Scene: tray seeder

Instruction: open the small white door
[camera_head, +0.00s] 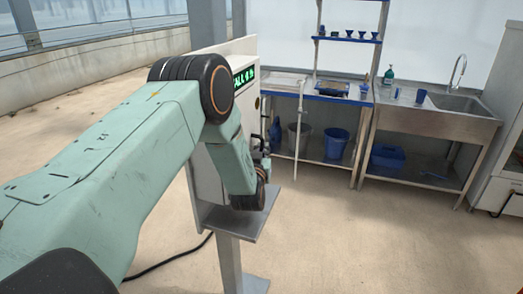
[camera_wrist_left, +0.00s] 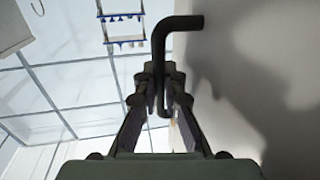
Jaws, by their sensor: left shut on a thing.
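A white box (camera_head: 240,47) stands on a grey post with a small metal shelf, and a green lit display is on its face. A white panel surface (camera_wrist_left: 285,80) fills the right of the left wrist view; I take it to be the door. A black bent handle (camera_wrist_left: 181,23) comes out of it. My left gripper (camera_wrist_left: 161,88) is shut on the handle's lower length, with a finger on each side. In the head view my left arm covers much of the box, and only small dark parts of the gripper (camera_head: 263,150) show past it. The door's opening is hidden.
Behind stands a bench with a steel sink (camera_head: 465,103), a green bottle (camera_head: 389,75), a blue bucket (camera_head: 336,143) and a blue bin (camera_head: 387,157). A black cable (camera_head: 175,258) lies on the floor. The floor at the front right is clear.

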